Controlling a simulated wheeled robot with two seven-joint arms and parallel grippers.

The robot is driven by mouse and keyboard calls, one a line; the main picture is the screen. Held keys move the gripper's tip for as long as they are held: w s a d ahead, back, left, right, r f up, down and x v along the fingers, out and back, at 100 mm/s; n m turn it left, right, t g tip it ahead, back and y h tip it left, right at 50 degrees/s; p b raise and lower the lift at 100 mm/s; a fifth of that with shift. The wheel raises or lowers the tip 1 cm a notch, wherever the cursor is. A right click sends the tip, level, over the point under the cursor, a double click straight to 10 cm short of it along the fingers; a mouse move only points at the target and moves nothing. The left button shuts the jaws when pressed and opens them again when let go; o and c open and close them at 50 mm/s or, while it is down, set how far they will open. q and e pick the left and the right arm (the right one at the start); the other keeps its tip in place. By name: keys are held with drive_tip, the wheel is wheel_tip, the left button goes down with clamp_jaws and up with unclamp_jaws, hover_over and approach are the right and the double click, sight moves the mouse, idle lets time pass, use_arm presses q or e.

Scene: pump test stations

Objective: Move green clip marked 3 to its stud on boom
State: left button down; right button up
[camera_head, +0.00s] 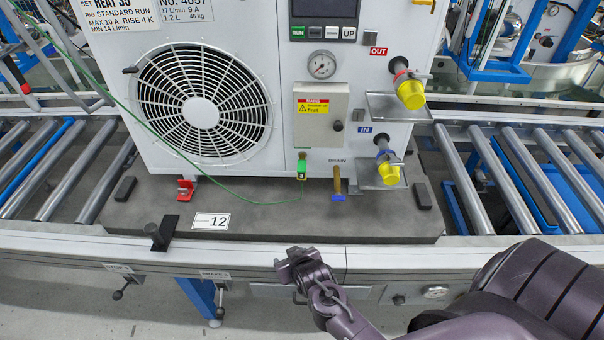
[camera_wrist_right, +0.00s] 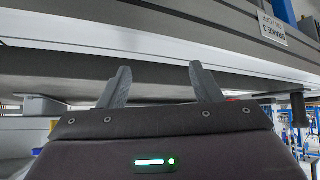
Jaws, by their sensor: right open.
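The green clip (camera_head: 302,170) sits low on the front of the white pump unit, left of the brass drain fitting; its number is too small to read surely. A thin green wire runs from it across the dark base and up to the upper left. Grey tubes (camera_head: 62,50) at the upper left may be the boom; I cannot make out a stud. My right gripper (camera_head: 291,256) is below the clip, in front of the conveyor's front rail, apart from it. In the right wrist view its two fingers (camera_wrist_right: 160,85) stand apart with nothing between them. My left gripper is not in view.
The pump unit (camera_head: 285,110) stands on a dark base (camera_head: 258,218). A red clip (camera_head: 186,188) is at its lower left. A blue-handled drain valve (camera_head: 338,190) and yellow-capped ports (camera_head: 411,92) project at right. The conveyor's front rail (camera_head: 220,255) lies between my right gripper and the unit.

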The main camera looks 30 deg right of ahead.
sight(302, 175)
drive_tip(key=w+d+r+m+t+h, duration=0.1)
drive_tip(key=w+r, duration=0.1)
drive_tip(key=w+d+r+m+t+h+b, duration=0.1)
drive_tip(key=w+d+r, duration=0.1)
drive_tip(key=w, duration=0.1)
drive_tip(key=w+d+r+t+h, duration=0.1)
drive_tip(key=w+r+t, duration=0.1)
drive_tip(key=shift+w+d+r+m+h+b, duration=0.15)
drive_tip(key=shift+w+d+m+h+b, duration=0.15)
drive_tip(key=shift+d+m+h+b, duration=0.1)
drive_tip(key=d+r+m+h, duration=0.1)
drive_tip(key=r, duration=0.1)
drive_tip(key=w+d+r+m+t+h, duration=0.1)
drive_tip(key=r+h, duration=0.1)
drive_tip(key=d+r+t+h+b, duration=0.1)
drive_tip(key=d+r, duration=0.1)
drive_tip(key=shift+w+r+m+h, duration=0.25)
drive_tip(key=shift+w+m+h, duration=0.05)
drive_tip(key=shift+w+m, duration=0.1)
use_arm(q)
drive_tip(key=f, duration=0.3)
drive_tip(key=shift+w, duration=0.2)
use_arm(e)
drive_tip(key=shift+d+r, duration=0.1)
drive_tip(key=shift+r, duration=0.15)
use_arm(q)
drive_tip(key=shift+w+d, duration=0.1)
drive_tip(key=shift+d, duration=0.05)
